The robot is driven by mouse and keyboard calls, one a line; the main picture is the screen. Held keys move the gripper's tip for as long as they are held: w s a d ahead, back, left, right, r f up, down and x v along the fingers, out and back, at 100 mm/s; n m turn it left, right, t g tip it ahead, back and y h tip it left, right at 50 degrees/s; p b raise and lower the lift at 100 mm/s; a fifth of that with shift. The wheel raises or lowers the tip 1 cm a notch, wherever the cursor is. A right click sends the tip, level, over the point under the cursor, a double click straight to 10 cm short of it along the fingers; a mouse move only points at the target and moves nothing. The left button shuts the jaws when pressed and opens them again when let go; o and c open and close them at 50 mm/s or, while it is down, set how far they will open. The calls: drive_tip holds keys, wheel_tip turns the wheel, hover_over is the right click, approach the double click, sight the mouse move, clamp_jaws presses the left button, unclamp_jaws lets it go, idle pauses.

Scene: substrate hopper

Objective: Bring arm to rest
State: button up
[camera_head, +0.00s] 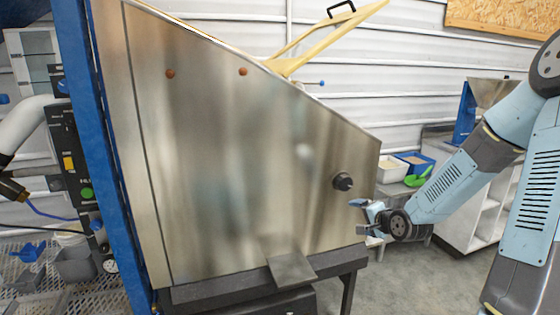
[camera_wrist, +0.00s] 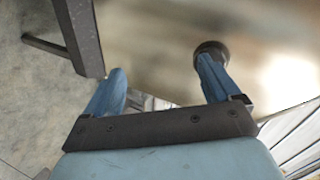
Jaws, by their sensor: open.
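My gripper (camera_head: 366,217) is in front of the lower right side of the steel hopper (camera_head: 230,160) in the head view. In the wrist view its two blue fingers (camera_wrist: 162,82) stand apart with nothing held between them. A dark round knob (camera_head: 343,181) sits on the hopper's side, a little up and left of my gripper in the head view. In the wrist view the knob (camera_wrist: 211,48) shows right by the tip of the right finger; I cannot tell whether they touch.
A yellow lid (camera_head: 320,40) stands raised above the hopper. A dark frame (camera_head: 347,272) supports the hopper, and a small steel chute (camera_head: 290,269) juts from its lower edge. White shelving (camera_head: 480,200) with trays and a green scoop (camera_head: 418,177) stands behind my arm.

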drive_tip(key=s+a+r+n+g+h, duration=0.1)
drive_tip(key=s+r+n+g, duration=0.1)
drive_tip(key=s+r, duration=0.5)
drive_tip(key=s+a+r+n+g+h, duration=0.1)
drive_tip(key=s+r+n, duration=0.4)
drive_tip(key=s, duration=1)
drive_tip(key=s+a+r+n+g+h, duration=0.1)
drive_tip(key=s+r+n+g+h, duration=0.1)
drive_tip(key=s+r, duration=0.8)
drive_tip(key=shift+s+n+g, duration=0.75)
drive_tip(key=shift+n+g, duration=0.05)
drive_tip(key=shift+n, duration=0.3)
drive_tip(key=shift+r, duration=0.1)
drive_tip(key=shift+c, duration=0.3)
